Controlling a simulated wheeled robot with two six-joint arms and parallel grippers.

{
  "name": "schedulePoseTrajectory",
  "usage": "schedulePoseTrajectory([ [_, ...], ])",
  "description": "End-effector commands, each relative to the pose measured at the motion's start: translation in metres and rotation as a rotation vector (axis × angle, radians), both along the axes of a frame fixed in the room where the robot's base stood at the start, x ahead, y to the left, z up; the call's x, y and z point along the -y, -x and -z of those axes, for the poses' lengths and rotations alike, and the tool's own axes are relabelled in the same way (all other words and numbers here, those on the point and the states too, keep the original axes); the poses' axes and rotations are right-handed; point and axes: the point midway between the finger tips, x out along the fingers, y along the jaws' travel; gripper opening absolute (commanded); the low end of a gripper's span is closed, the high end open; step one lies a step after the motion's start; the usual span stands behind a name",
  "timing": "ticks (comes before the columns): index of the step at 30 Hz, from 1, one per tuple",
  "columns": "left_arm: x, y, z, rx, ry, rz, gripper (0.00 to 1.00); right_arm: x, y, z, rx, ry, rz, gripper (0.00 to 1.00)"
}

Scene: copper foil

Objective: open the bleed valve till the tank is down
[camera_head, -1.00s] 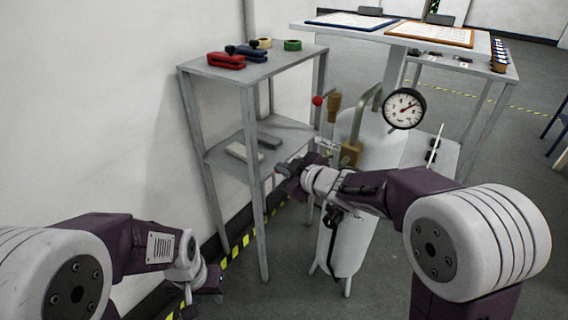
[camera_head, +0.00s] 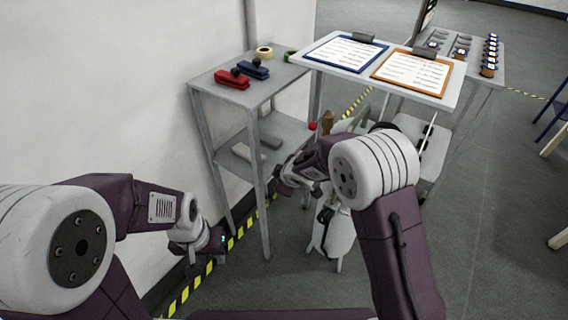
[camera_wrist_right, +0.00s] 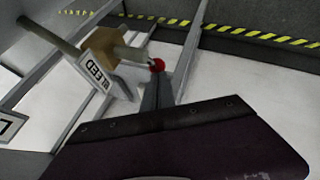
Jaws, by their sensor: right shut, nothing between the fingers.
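The white tank (camera_head: 338,238) stands on the floor, largely covered by my right arm; its gauge dial cannot be read. In the right wrist view a brass valve block (camera_wrist_right: 106,45) has a white BLEED tag (camera_wrist_right: 95,76) and a short lever ending in a red ball (camera_wrist_right: 157,65). The ball also shows in the head view (camera_head: 312,126). My right gripper (camera_wrist_right: 157,80) is shut and empty, its tips just by the red ball; whether they touch is unclear. My left gripper (camera_head: 218,244) hangs low at the left, away from the tank; its jaws are too small to read.
A grey shelf (camera_head: 225,158) with red (camera_head: 231,79) and blue (camera_head: 252,69) tools stands left of the tank. A table (camera_head: 440,98) with two clipboards overhangs behind it. Yellow-black floor tape runs along the wall.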

Motion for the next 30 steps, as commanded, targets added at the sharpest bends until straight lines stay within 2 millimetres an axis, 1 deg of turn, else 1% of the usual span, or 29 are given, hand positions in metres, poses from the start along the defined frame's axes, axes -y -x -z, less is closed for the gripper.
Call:
schedulePoseTrajectory([
  [1, 0.0, 0.0, -0.015, 0.0, 0.0, 0.0, 0.36, 0.0, 0.0, -0.006, -0.015, 0.021, -0.002, 0.0],
  [5, 0.0, 0.0, -0.037, 0.0, 0.0, 0.0, 0.36, 0.0, 0.001, -0.003, -0.053, 0.071, 0.001, 0.0],
  [8, 0.0, 0.0, -0.058, 0.0, 0.0, 0.0, 0.36, 0.0, 0.001, -0.003, -0.087, 0.117, 0.001, 0.0],
  [11, 0.0, 0.0, -0.089, 0.0, 0.0, 0.0, 0.36, 0.0, 0.001, -0.003, -0.133, 0.18, 0.0, 0.0],
  [12, 0.0, 0.0, -0.103, 0.0, 0.0, 0.0, 0.36, 0.0, 0.001, -0.003, -0.155, 0.21, 0.0, 0.0],
  [15, 0.0, 0.0, -0.128, 0.0, 0.0, 0.0, 0.36, 0.0, 0.002, 0.003, -0.211, 0.287, 0.001, 0.0],
  [16, 0.0, 0.0, -0.134, 0.0, 0.0, 0.0, 0.36, 0.001, 0.002, 0.006, -0.227, 0.311, 0.0, 0.0],
  [18, 0.0, 0.0, -0.142, 0.0, 0.0, 0.0, 0.36, 0.001, 0.002, 0.013, -0.265, 0.363, 0.0, 0.0],
  [20, 0.0, 0.0, -0.144, 0.0, 0.0, 0.0, 0.36, 0.001, 0.002, 0.019, -0.296, 0.407, 0.0, 0.0],
  [23, 0.0, 0.0, -0.142, 0.0, 0.0, 0.0, 0.36, 0.002, 0.003, 0.027, -0.346, 0.476, -0.001, 0.0],
  [30, 0.0, 0.0, -0.133, 0.0, 0.0, 0.0, 0.36, 0.004, 0.004, 0.037, -0.342, 0.47, 0.0, 0.0],
])
